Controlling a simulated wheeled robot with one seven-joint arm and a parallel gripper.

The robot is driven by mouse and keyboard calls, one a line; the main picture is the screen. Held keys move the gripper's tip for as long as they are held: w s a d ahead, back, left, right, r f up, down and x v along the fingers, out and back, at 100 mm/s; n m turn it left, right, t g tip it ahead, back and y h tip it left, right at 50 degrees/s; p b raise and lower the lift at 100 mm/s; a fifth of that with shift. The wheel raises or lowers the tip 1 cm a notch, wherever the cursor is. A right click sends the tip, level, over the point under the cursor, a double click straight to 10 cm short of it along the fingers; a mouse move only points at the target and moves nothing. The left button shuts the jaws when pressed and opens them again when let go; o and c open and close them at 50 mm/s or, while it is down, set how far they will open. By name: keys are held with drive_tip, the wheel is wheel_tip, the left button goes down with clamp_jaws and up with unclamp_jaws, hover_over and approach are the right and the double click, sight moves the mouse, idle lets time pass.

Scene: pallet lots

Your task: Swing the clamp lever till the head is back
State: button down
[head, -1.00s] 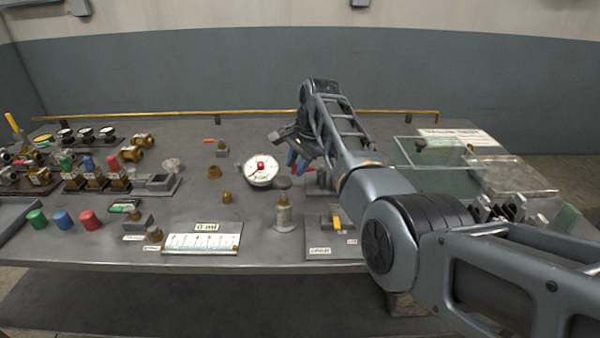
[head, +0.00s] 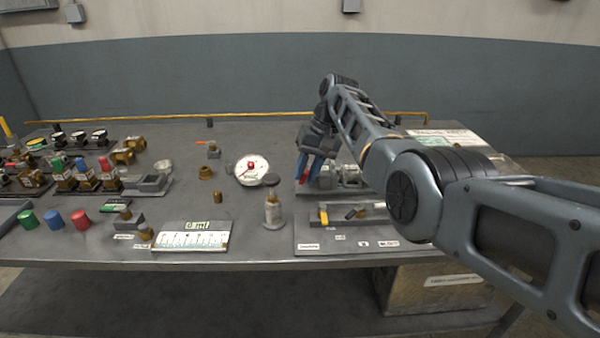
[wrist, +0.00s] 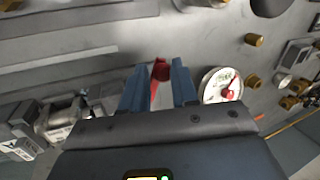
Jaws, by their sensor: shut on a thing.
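My gripper (head: 309,168) reaches down over the back middle of the bench, its blue fingers pointing down. In the wrist view my gripper (wrist: 158,80) has its two blue fingers on either side of the red clamp lever (wrist: 161,70), whose red end shows between the tips. It is shut on this lever. The metal clamp body (head: 347,174) sits just right of the fingers in the head view; it also shows at the lower left of the wrist view (wrist: 62,122). My fingers hide part of the lever, and I cannot make out the clamp head's position.
A white dial gauge (head: 250,170) with a red centre lies left of my gripper. A grey bottle-like fitting (head: 273,212) stands in front. A plate with a yellow-handled piece (head: 323,215) lies nearer the front edge. Brass fittings and coloured caps crowd the left.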

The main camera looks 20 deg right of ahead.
drive_tip(key=shift+s+d+r+n+g+b, duration=0.2)
drive_tip(key=shift+d+n+b, duration=0.35)
drive_tip(key=shift+n+b, duration=0.4)
drive_tip(key=shift+s+d+n+g+b, duration=0.1)
drive_tip(key=shift+d+n+g+b, duration=0.3)
drive_tip(key=shift+n+b, duration=0.5)
drive_tip(key=shift+d, duration=0.15)
drive_tip(key=c, duration=1.3)
unclamp_jaws()
drive_tip(key=o, duration=0.3)
drive_tip(key=shift+f, duration=0.15)
drive_tip(key=shift+o, duration=0.2)
drive_tip(key=shift+s, duration=0.1)
drive_tip(key=v, duration=0.7)
drive_tip(key=shift+r+b, duration=0.35)
drive_tip(key=shift+r, duration=0.05)
drive_tip(key=shift+d, duration=0.1)
